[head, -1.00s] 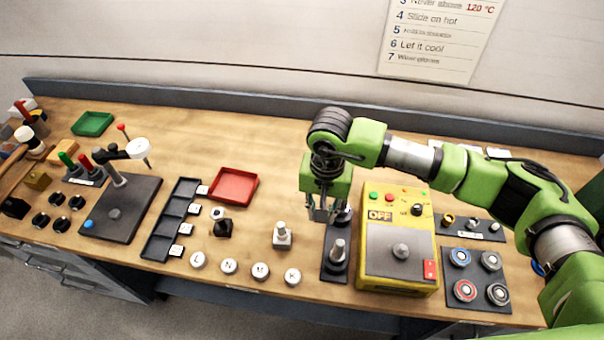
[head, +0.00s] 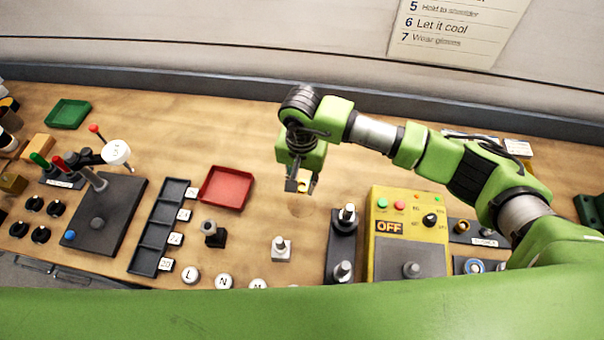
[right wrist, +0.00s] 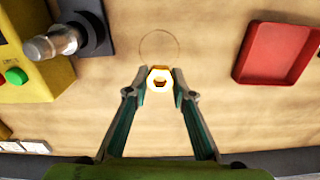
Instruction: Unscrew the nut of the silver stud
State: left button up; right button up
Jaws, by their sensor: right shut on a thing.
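My right gripper (head: 299,183) is shut on a small six-sided nut with a hole through it. The nut (right wrist: 160,78) shows between the fingertips in the right wrist view, pale on its face with yellow-orange edges. The gripper holds it over bare wood, left of the black stud plate (head: 340,243). The silver stud (head: 347,213) stands upright at the plate's far end, with no nut visible on it; it also shows in the right wrist view (right wrist: 55,42). A second metal stud (head: 343,270) stands at the near end. My left gripper is out of view.
A thin ring mark (right wrist: 160,31) lies on the wood near the held nut. The red tray (head: 226,188) is to the left, the yellow OFF box (head: 407,208) to the right. A small white block (head: 281,255) with a metal post stands nearer. My green link covers the front edge.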

aim_at(302, 202)
jog(key=f, duration=0.1)
jog(key=s+f+b, duration=0.1)
jog(key=shift+f, duration=0.3)
jog(key=shift+w+f+b, duration=0.2)
jog(key=shift+f+b, duration=0.1)
jog(key=shift+f, duration=0.5)
jog(key=shift+w+f+b, duration=0.15)
jog(key=shift+f+b, duration=0.1)
jog(key=shift+f, duration=0.65)
jog(key=shift+s+f, duration=0.1)
jog(key=shift+f, duration=0.15)
jog(key=o, duration=1.8)
jog(key=shift+c, duration=0.2)
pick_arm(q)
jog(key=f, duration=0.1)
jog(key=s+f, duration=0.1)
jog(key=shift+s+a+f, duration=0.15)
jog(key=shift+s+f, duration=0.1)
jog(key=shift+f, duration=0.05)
